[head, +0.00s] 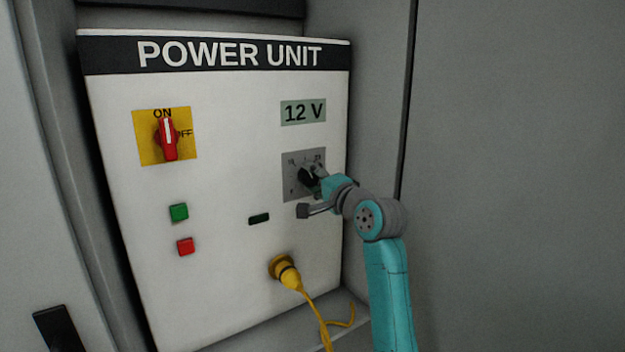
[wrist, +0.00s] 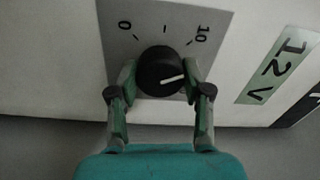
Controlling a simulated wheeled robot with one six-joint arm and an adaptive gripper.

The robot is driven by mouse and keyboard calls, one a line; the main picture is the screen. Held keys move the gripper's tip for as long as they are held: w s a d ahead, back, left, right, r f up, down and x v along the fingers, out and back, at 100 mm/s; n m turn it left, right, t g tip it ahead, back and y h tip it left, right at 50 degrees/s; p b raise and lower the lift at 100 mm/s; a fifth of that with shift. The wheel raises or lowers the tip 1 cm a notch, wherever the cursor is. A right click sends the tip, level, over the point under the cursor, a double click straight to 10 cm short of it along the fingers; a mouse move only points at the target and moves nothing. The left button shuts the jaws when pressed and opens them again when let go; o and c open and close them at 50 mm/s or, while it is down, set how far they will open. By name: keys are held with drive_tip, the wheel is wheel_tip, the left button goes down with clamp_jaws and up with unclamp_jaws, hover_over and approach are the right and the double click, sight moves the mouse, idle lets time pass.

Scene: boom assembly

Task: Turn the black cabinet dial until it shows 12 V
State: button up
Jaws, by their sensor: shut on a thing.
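The black dial (head: 306,176) sits on a grey scale plate (head: 290,160) at the right of the white power unit panel. In the wrist view the dial (wrist: 160,70) is round with a white pointer line, and the marks 0 and 10 show on its plate (wrist: 185,15). My gripper (head: 315,178) is at the dial; in the wrist view its two fingers (wrist: 160,76) are shut on the dial from both sides. The display (head: 303,112) above the dial reads 12 V, and it also shows in the wrist view (wrist: 277,70). My gripper hides part of the dial in the head view.
A red switch (head: 167,139) on a yellow plate points to ON. A green button (head: 179,212) and a red button (head: 185,246) are below it. A yellow plug (head: 286,272) with a hanging cable (head: 320,325) is under the dial. Grey cabinet walls flank the panel.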

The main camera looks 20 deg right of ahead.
drive_tip(key=shift+f, duration=0.1)
drive_tip(key=o, duration=1.2)
drive_tip(key=shift+c, duration=0.2)
drive_tip(key=shift+s, duration=0.1)
drive_tip(key=v, duration=1.2)
